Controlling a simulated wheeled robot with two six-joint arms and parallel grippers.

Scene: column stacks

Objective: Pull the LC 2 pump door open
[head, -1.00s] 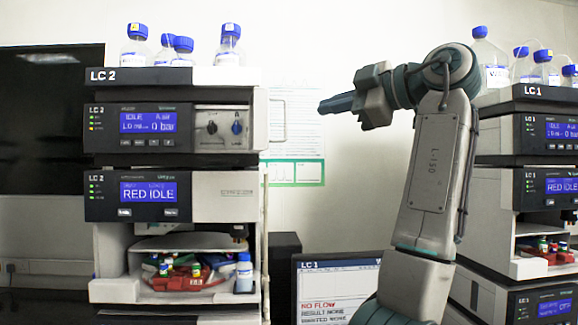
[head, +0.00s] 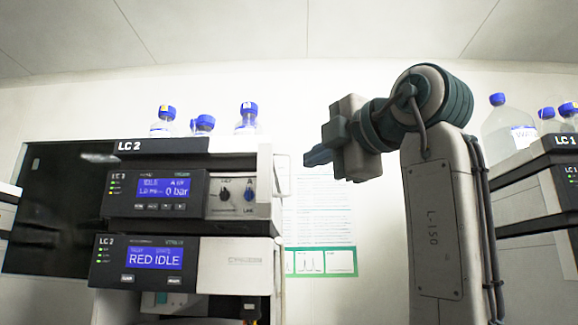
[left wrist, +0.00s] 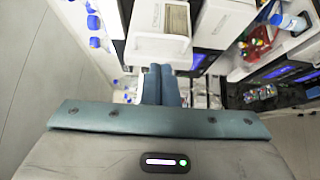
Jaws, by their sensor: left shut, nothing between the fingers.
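The LC 2 pump (head: 172,192) is the upper module with the blue "0 bar" screen in the head view. My right gripper is not in view.
Blue-capped bottles (head: 203,125) stand on top of the LC 2 stack. The LC 1 stack (head: 552,183) is at the far right. A paper sheet (head: 318,230) hangs on the wall behind.

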